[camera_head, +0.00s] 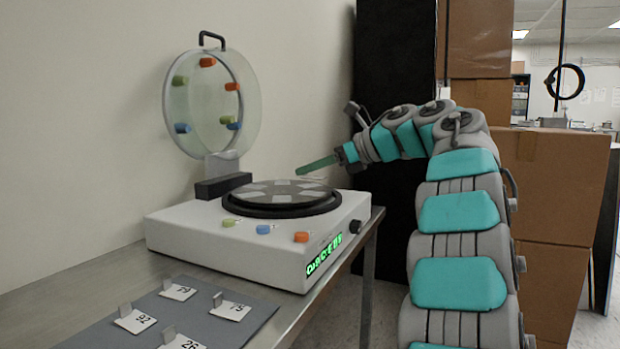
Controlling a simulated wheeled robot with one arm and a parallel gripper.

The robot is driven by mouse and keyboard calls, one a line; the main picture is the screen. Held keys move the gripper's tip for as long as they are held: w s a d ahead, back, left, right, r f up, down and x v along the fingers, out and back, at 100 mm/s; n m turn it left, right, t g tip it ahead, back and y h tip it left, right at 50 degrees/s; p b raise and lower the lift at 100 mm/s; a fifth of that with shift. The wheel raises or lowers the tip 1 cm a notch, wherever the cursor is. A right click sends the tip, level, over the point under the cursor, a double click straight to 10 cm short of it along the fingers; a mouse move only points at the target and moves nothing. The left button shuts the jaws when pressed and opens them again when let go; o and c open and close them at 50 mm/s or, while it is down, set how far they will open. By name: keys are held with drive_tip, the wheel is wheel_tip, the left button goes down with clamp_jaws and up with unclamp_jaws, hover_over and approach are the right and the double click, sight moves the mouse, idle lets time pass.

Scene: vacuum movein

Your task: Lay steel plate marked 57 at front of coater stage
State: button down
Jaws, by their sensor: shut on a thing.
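The coater stage is a round dark disc (283,192) with several pale grey patches, set on top of a white coater (220,236) on the bench. My gripper (301,171) reaches in from the right, its green fingers above the back right part of the disc, pointing left. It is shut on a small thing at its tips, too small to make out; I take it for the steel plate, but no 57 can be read. On the grey mat (246,336), small grey plates stand by white labels 79 (178,291), 92 (135,320), 75 (231,311) and 26 (182,342).
A round clear lid (211,104) with coloured knobs stands open behind the disc. Green, blue and orange knobs (301,237) line the coater's front. A lit green display (324,255) is on its side. Cardboard boxes (551,185) stand right, behind my arm.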

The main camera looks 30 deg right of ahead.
sight(311, 193)
drive_tip(key=shift+w+d+p, duration=0.3)
drive_tip(key=shift+w+d, duration=0.2)
drive_tip(key=shift+w, duration=0.4)
drive_tip(key=shift+f+b, duration=0.35)
drive_tip(key=shift+f, duration=1.5)
drive_tip(key=shift+f+b, duration=0.2)
drive_tip(key=shift+b, duration=0.1)
drive_tip(key=c, duration=0.8)
unclamp_jaws()
drive_tip(key=shift+r, duration=0.1)
drive_tip(key=shift+r, duration=0.1)
drive_tip(key=shift+s+r+p, duration=0.1)
drive_tip(key=shift+r+p, duration=0.05)
drive_tip(key=shift+p, duration=0.25)
drive_tip(key=v, duration=1.2)
